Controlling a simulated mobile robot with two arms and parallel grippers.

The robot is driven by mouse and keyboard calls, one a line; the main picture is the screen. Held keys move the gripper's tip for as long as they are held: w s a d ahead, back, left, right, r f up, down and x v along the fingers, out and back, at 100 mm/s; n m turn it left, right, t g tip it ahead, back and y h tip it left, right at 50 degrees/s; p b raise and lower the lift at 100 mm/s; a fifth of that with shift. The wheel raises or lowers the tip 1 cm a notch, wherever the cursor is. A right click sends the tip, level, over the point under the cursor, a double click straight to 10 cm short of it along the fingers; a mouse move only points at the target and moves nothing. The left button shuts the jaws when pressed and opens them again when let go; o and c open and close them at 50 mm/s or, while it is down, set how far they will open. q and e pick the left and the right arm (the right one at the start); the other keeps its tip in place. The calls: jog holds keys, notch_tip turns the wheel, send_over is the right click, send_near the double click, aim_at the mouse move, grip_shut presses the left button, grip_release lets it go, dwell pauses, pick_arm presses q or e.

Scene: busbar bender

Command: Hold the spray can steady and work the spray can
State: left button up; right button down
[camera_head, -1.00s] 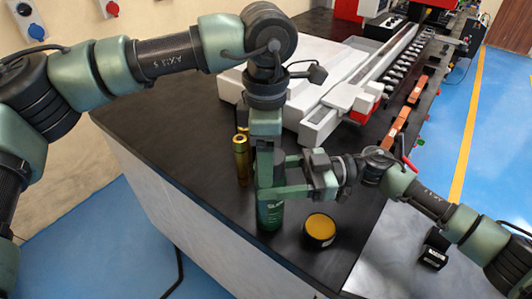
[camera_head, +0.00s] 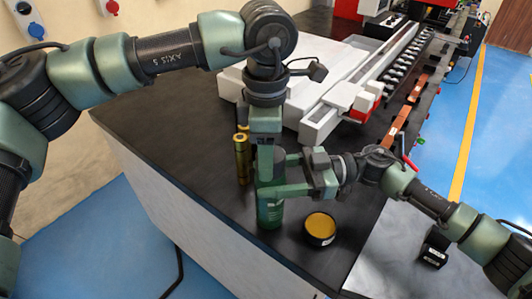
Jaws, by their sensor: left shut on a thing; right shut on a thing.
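The green spray can (camera_head: 270,212) stands upright on the dark bench top. Its upper part is largely hidden by my grippers. My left gripper (camera_head: 266,160) comes down from above and is shut at the top of the can. My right gripper (camera_head: 272,190) reaches in from the right and is shut around the can's body. I cannot see the can's nozzle.
A gold can (camera_head: 242,160) stands just left of the spray can. A round black tin with a yellow top (camera_head: 320,228) sits to the right. The white machine (camera_head: 310,75) with a long rail is behind. The bench top (camera_head: 175,125) is clear at left.

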pick_arm(q)
jog(key=shift+r, duration=0.2)
jog(key=shift+r, duration=0.9)
jog(key=shift+r, duration=2)
pick_arm(e)
jog(key=shift+c, duration=1.8)
grip_release()
pick_arm(q)
jog(key=shift+f, duration=0.1)
pick_arm(e)
jog(key=shift+d, duration=0.15)
